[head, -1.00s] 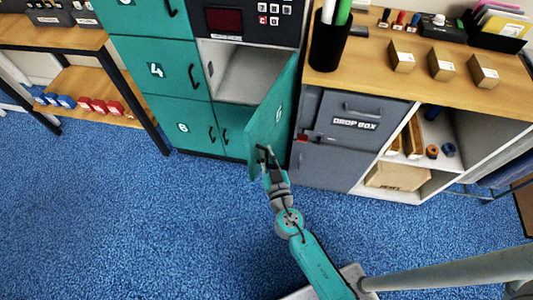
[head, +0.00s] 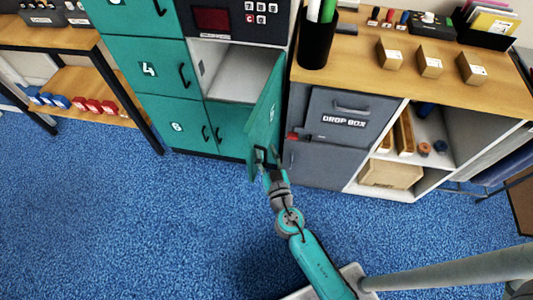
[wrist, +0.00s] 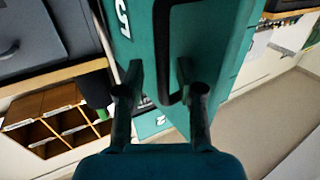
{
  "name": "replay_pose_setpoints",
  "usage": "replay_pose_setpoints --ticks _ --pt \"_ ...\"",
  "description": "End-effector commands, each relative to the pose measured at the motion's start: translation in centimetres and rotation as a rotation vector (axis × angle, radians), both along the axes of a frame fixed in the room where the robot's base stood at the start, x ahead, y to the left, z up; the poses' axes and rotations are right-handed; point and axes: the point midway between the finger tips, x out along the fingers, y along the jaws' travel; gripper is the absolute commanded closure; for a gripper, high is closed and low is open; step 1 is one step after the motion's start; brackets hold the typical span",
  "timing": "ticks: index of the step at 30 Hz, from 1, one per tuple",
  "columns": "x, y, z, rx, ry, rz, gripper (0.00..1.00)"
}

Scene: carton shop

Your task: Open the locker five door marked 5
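The teal locker door marked 5 (head: 264,115) stands swung wide open to the right, seen nearly edge-on in the head view. Its pale, empty-looking compartment (head: 238,75) shows behind it. My gripper (head: 265,158) is at the door's front face near its free edge. In the wrist view the black door handle (wrist: 163,45) passes between the two fingers of my gripper (wrist: 162,88). The fingers are apart, with a gap beside the handle on the left; the right finger is close to it, and contact is unclear.
Lockers 4 (head: 148,68) and 6 (head: 176,126) are shut at the left. A keypad panel (head: 240,20) is above the open compartment. A grey drop box cabinet (head: 345,118) stands close on the right. The blue carpet (head: 110,220) in front is clear.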

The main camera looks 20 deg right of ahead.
Motion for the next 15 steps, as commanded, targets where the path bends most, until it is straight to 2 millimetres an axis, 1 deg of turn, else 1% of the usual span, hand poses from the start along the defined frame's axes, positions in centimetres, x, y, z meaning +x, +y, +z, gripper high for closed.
replay_pose_setpoints --ticks 8,11,15 --pt "-0.2 0.1 0.0 -0.002 0.000 0.001 0.63" --pt "-1.0 0.2 -0.1 -0.001 0.001 0.002 0.63" --pt "-3.1 0.5 -0.1 -0.003 0.003 0.003 0.63"
